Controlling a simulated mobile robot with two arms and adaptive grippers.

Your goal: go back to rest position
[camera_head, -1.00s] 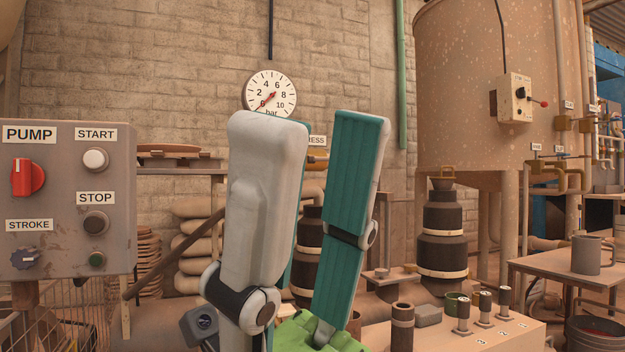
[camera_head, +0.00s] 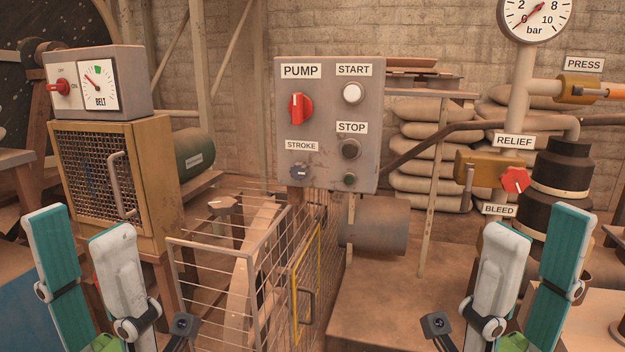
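My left gripper (camera_head: 78,226) is at the lower left of the head view. Its two teal-and-white fingers point up and stand apart, with nothing between them. My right gripper (camera_head: 538,223) is at the lower right, held in much the same way, also open and empty. The two grippers are wide apart and at a similar height. Neither appears to hold anything. My arms behind them are mostly out of the picture.
The grey pump panel (camera_head: 326,190) stands in the middle, behind a wire cage (camera_head: 215,282) with a yellow-edged gate. A belt control box (camera_head: 100,85) sits on a mesh-fronted cabinet (camera_head: 160,190) at left. The relief valve (camera_head: 514,180) and pressure gauge (camera_head: 534,12) are at right.

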